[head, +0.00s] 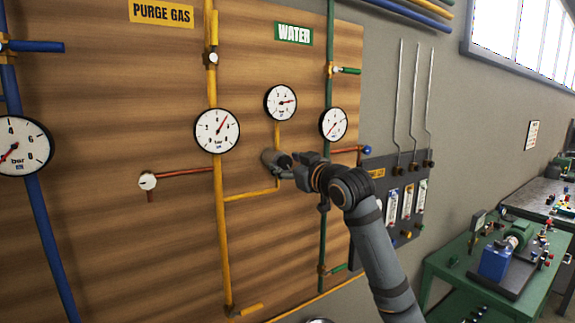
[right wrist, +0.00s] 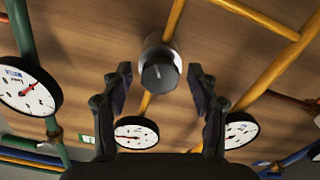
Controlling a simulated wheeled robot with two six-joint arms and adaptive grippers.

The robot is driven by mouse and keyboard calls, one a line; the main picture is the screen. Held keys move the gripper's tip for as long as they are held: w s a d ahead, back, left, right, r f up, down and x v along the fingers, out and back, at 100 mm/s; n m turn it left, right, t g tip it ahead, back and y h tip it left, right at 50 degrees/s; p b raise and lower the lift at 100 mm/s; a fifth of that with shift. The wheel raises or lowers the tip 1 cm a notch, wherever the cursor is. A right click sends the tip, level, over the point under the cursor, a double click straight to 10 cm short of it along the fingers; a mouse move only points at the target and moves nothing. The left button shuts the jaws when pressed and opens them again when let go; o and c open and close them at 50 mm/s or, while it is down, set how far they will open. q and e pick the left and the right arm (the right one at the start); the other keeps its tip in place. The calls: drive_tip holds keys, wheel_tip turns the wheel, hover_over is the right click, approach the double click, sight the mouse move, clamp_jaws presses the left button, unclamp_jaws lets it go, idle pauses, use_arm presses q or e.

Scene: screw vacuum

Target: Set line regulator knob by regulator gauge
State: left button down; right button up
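The line regulator knob (right wrist: 160,76) is dark grey with a pale mark, on a grey metal body. In the right wrist view it sits between and just beyond the fingertips of my right gripper (right wrist: 161,82), which is open with a gap on each side. In the head view the regulator (head: 269,158) is partly covered by my right gripper (head: 286,168), coming from the right. The gauge (head: 281,103) above it, joined by a short yellow pipe, has a red needle pointing right. It shows inverted in the right wrist view (right wrist: 137,132). My left gripper is out of view.
A yellow-pipe gauge (head: 217,131) stands left of the regulator and a green-pipe gauge (head: 334,123) right of it. A red pipe with a white-faced valve (head: 148,181) is further left. A green workbench (head: 480,270) stands at lower right.

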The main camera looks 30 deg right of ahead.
drive_tip(key=s, duration=0.7)
drive_tip(key=shift+s+d, duration=0.2)
drive_tip(key=shift+s, duration=0.05)
drive_tip(key=shift+d, duration=0.1)
idle(0.4)
